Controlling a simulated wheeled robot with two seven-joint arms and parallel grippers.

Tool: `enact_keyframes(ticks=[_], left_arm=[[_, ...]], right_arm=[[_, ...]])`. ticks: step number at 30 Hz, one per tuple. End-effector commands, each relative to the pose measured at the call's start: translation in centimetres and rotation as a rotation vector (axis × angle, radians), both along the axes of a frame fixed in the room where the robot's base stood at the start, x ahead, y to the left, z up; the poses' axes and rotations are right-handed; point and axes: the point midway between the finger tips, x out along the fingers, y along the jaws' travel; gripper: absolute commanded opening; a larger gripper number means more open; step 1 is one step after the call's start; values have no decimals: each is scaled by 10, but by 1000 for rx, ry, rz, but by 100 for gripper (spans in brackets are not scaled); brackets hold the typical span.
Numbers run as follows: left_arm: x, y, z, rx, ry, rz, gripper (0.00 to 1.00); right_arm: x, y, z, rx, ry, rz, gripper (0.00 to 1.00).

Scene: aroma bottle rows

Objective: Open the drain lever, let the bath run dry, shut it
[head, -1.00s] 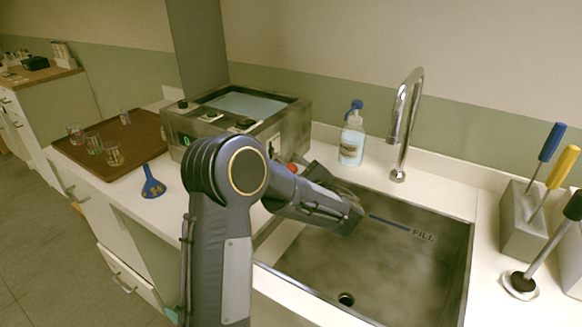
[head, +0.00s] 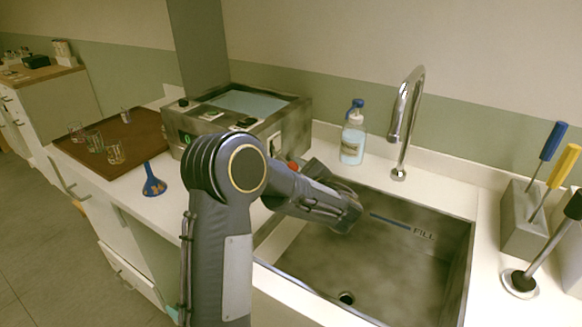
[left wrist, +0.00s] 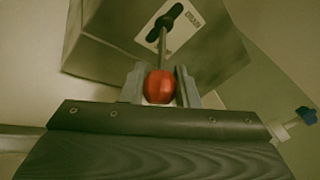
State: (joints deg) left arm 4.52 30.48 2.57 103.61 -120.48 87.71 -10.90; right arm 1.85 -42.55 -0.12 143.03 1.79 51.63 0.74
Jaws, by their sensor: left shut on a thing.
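The bath (head: 297,125) is a grey metal box on the counter, with pale blue water (head: 245,103) showing in its open top. Its drain lever (left wrist: 166,45) is a thin rod coming out of a dark slot in a light labelled plate, with a red knob (left wrist: 159,88) at its end. My left gripper (left wrist: 160,78) is shut on the red knob, one finger on each side. In the head view the knob (head: 292,166) shows only partly behind my left arm, and the fingertips are hard to make out. My right gripper is not in view.
A steel sink (head: 400,265) lies right of the bath, under a tall faucet (head: 400,125). A blue-capped bottle (head: 352,140) stands behind it. A blue funnel (head: 153,182) and a brown tray (head: 135,140) with several glasses are at left. Tool holders (head: 522,225) stand at right.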

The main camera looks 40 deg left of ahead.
Motion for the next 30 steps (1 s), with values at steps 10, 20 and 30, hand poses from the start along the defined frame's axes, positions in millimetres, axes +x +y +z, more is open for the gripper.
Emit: enact_keyframes(ticks=[10,20,30], left_arm=[[0,-5,14,-142,-19,0,0],[1,-8,36,-436,-53,1,0],[1,-6,59,-744,-86,1,0]], right_arm=[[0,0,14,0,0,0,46],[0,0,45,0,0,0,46],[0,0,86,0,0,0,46]])
